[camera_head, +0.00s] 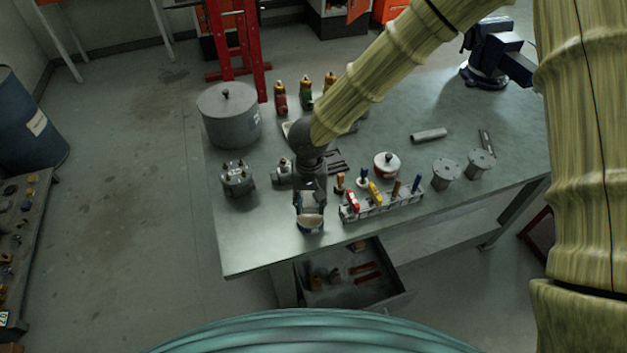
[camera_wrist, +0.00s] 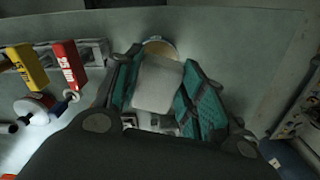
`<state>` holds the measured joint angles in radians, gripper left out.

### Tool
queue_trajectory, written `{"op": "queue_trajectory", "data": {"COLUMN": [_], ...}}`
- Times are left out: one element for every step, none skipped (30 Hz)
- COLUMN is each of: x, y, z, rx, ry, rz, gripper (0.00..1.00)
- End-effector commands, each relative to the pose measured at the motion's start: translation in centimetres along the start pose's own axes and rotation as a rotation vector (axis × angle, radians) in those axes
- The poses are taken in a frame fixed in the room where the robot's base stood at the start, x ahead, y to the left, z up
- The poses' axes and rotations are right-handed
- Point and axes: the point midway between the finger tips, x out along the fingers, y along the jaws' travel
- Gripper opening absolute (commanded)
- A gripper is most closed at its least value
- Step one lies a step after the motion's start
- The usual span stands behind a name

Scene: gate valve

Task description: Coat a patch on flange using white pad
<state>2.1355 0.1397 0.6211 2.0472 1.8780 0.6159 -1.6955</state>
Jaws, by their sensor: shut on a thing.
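My gripper (camera_head: 310,200) points down over the near part of the workbench. In the wrist view its teal fingers (camera_wrist: 165,95) are shut on a white pad (camera_wrist: 158,84), a pale block with rounded corners. A small round dish (camera_head: 310,225) with tan content stands right under the fingertips. Its yellowish rim (camera_wrist: 160,47) shows just beyond the pad in the wrist view; I cannot tell whether the pad touches it. A grey metal flanged part with studs (camera_head: 238,179), likely the flange, stands on the bench left of my gripper. A smaller metal piece (camera_head: 284,171) is beside it.
A tool rack (camera_head: 383,205) with coloured handles stands close to the right of my gripper. An open drawer (camera_head: 352,280) is below the front edge.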

Motion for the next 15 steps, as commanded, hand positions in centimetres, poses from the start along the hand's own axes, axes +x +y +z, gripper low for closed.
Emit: {"op": "queue_trajectory", "data": {"x": [0.0, 0.0, 0.1, 0.1, 0.2, 0.3, 0.5, 0.6, 0.8, 0.9, 1.1, 1.4, 1.6, 1.8, 2.1], "y": [0.0, 0.0, 0.1, 0.2, 0.3, 0.4, 0.6, 0.7, 0.8, 0.9, 0.9, 1.0, 1.0, 1.1, 1.1], "z": [0.1, 0.1, 0.1, 0.1, 0.1, 0.1, 0.1, 0.1, 0.1, 0.1, 0.1, 0.1, 0.1, 0.1, 0.1], "rx": [0.001, 0.001, 0.003, 0.004, 0.006, 0.008, 0.010, 0.012, 0.014, 0.016, 0.017, 0.018, 0.018, 0.018, 0.019], "ry": [0.000, 0.000, 0.000, 0.000, 0.000, 0.000, 0.000, 0.000, -0.001, -0.001, -0.001, -0.001, -0.001, -0.001, -0.001], "rz": [0.001, 0.001, 0.001, 0.001, 0.001, 0.001, 0.001, 0.001, 0.001, 0.001, 0.001, 0.001, 0.001, 0.000, 0.000], "gripper": [0.21, 0.21, 0.21, 0.21, 0.21, 0.21, 0.21, 0.21, 0.21, 0.21, 0.21, 0.21, 0.21, 0.21, 0.21]}}
